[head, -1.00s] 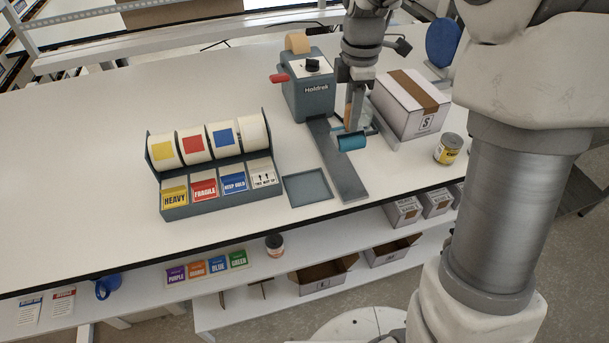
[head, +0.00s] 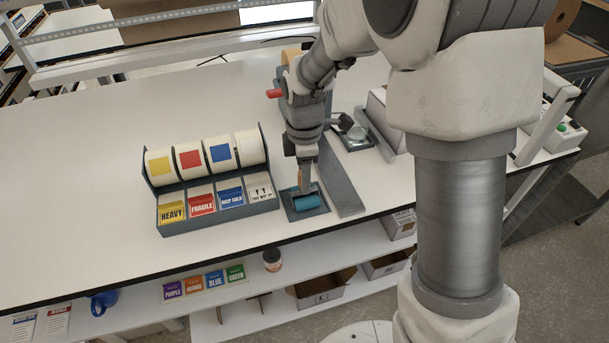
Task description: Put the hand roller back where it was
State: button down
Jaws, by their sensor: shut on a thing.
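The hand roller (head: 307,202) has a blue cylinder and hangs upright below my gripper (head: 305,166). My gripper is shut on the roller's handle, which is mostly hidden between the fingers. The blue cylinder is over the small grey square tray (head: 293,215), within its outline. I cannot tell whether the roller touches the tray's floor. The tray lies on the white table, between the label dispenser and the long grey strip.
The label dispenser (head: 215,210) with several rolls stands left of the tray. A long grey strip (head: 340,186) lies right of it. The table's left side (head: 70,180) is clear.

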jog(key=shift+f, duration=0.15)
jog(key=c, duration=0.6)
grip_release()
jog(key=shift+o, duration=0.2)
notch_tip(320, 180, up, 12)
jog(key=s+d+r+m+t, duration=0.2)
jog(key=s+d+m, duration=0.4)
jog(key=s+m, duration=0.3)
jog(key=s+d+r+m+t, duration=0.3)
jog(key=s+d+r+m, duration=0.2)
jog(key=s+m, duration=0.4)
jog(key=shift+s+d+r+m+t, duration=0.2)
jog(key=shift+s+d+m+t, duration=0.15)
jog(key=shift+d+m, duration=0.4)
